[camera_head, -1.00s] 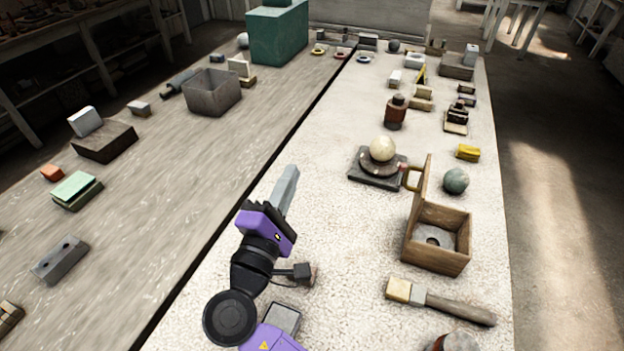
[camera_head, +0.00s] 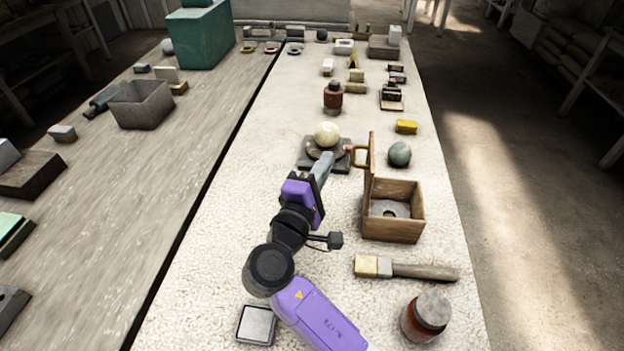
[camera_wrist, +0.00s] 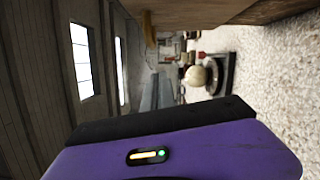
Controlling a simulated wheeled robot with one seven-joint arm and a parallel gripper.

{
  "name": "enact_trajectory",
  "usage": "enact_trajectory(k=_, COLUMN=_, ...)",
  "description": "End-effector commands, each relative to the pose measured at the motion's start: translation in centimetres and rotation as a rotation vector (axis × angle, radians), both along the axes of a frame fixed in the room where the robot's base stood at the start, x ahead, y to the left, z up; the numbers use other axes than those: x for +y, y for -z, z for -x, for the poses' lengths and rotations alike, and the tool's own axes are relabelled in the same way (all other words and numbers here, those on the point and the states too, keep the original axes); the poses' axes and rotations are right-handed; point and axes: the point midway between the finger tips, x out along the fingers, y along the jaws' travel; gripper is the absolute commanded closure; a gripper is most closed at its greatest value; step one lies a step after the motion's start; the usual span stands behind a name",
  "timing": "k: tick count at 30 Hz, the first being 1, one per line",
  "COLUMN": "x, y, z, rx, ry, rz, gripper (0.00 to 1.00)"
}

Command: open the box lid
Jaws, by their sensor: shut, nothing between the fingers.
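A wooden box (camera_head: 392,226) stands on the pale right-hand tabletop. Its lid (camera_head: 371,165) stands upright on the box's left side, with a brass-coloured handle (camera_head: 360,156) on its outer face. The box is open and a grey disc-like piece with a dark centre (camera_head: 389,209) shows inside. My gripper (camera_head: 328,160) is shut and empty, left of the lid and apart from it, near the dark stand with the cream sphere. In the wrist view a wooden surface, likely the lid (camera_wrist: 225,10), spans the top edge.
The cream sphere (camera_head: 327,134) rests on a dark stand (camera_head: 312,159) just beyond my gripper. A grey-green sphere (camera_head: 400,154) sits behind the box.

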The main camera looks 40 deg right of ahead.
Motion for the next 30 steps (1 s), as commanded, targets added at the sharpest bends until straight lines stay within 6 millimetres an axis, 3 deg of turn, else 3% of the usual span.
enact_trajectory(k=6, x=-1.5, y=-0.7, z=1.9, rx=0.003, ry=-0.003, rz=0.0, gripper=1.0)
enact_trajectory(k=20, x=-1.9, y=-0.7, z=2.4, rx=0.0, ry=-0.002, rz=-0.003, gripper=1.0)
enact_trajectory(k=30, x=-3.4, y=-1.8, z=3.8, rx=-0.135, ry=-0.002, rz=-0.135, gripper=1.0)
